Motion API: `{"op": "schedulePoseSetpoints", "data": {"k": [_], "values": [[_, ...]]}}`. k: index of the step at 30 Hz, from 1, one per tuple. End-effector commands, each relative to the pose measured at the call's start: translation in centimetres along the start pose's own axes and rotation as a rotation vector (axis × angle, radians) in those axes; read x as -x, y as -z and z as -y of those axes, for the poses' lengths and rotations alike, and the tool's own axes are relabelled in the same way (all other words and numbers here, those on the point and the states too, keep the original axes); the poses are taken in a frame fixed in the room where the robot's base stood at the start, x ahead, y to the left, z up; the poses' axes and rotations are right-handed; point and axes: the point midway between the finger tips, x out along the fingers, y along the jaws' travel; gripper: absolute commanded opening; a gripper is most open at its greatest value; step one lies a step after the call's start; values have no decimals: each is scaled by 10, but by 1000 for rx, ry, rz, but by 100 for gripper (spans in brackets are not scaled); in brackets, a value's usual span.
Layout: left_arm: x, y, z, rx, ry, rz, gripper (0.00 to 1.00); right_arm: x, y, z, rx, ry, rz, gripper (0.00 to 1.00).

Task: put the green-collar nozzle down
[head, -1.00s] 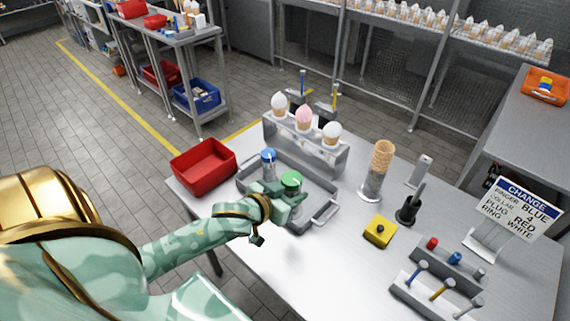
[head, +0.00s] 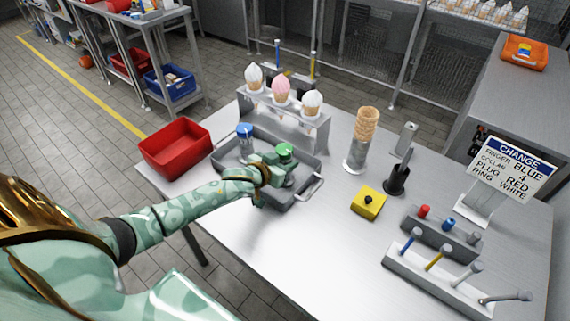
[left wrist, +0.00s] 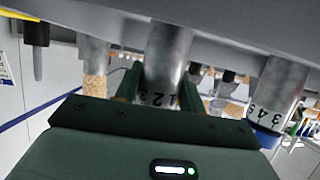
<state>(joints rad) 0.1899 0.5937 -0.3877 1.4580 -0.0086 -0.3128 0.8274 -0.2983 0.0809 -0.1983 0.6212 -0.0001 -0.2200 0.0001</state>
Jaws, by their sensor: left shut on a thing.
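The green-collar nozzle (head: 285,150) stands about upright, green collar on top, within the grey tray (head: 290,198). My left gripper (head: 284,172) is shut on its body, below the collar. In the left wrist view, which looks upside down, the metal nozzle body (left wrist: 170,52) is between the fingers, with printed digits beside it. The fingers hide its lower part in the head view, so I cannot tell whether it touches the tray floor. A blue-collar nozzle (head: 245,138) stands to the left in the tray; it also shows in the left wrist view (left wrist: 280,85). My right gripper is not in view.
A red bin (head: 176,148) is left of the tray. A rack with ice cream cones (head: 283,112) stands behind it. Right of it are a cone stack (head: 366,128), a yellow block (head: 368,202), a grey tool holder (head: 430,270) and a sign (head: 512,168). The front table is clear.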

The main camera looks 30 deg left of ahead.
Motion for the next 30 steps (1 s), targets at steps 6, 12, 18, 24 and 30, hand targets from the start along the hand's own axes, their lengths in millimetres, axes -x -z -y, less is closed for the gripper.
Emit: {"op": "schedulePoseSetpoints", "data": {"k": [6, 12, 18, 24, 30], "values": [[0, 2, 0, 0, 0, -2, 8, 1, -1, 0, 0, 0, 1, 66], [0, -1, 0, 0, 0, -1, 61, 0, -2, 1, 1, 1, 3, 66], [0, -1, 0, 0, 0, -1, 61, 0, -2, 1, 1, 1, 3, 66], [12, 3, 0, 0, 0, 0, 61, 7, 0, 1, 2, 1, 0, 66], [58, 4, 0, 0, -1, 0, 61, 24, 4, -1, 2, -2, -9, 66]]}}
